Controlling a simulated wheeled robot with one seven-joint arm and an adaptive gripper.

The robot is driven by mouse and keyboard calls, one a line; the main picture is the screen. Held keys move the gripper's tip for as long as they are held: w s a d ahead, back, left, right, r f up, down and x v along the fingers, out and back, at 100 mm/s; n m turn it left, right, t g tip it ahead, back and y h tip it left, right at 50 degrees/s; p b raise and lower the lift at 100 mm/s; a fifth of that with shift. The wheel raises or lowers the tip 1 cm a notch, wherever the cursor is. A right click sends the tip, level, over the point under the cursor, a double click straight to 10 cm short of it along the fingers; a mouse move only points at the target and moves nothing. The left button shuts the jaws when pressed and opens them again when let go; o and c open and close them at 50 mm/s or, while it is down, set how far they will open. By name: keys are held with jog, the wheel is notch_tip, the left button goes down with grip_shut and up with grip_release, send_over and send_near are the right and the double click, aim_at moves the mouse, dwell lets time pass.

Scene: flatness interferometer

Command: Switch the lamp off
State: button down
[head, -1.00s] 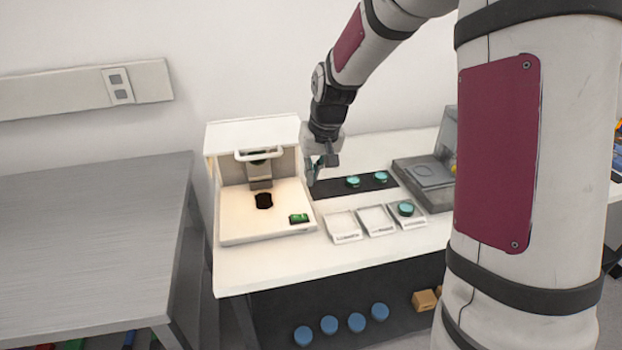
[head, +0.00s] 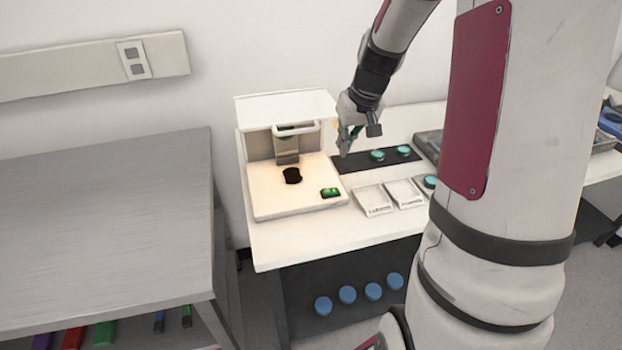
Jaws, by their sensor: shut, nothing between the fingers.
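The white interferometer (head: 262,199) stands at the left end of the white bench. It has a hood at the back, a handle in front and a dark round opening in its base plate. A small green rocker switch (head: 331,192) sits at the front right of the base plate; which way it is tipped is too small to tell. The base plate looks pale and warm-toned. My gripper (head: 344,150) is shut and empty. It points down beside the hood's right side, above and behind the green switch and apart from it.
A black strip with teal discs (head: 377,155) lies behind labelled white trays (head: 374,201), right of the instrument. A grey case (head: 428,146) is partly hidden by my arm. A grey metal table (head: 110,230) stands at left. Blue round pieces (head: 347,294) sit below the bench.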

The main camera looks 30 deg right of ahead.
jog(key=shift+a, duration=0.1)
send_near(326, 188)
jog(key=x, duration=0.5)
jog(key=shift+w+d+p, duration=0.15)
jog(key=shift+d+p, duration=0.25)
jog(key=shift+w+a+f, duration=0.1)
jog(key=shift+a+f, duration=0.05)
jog(key=shift+f, duration=0.55)
jog(key=shift+a+f, duration=0.25)
jog(key=shift+f, duration=0.1)
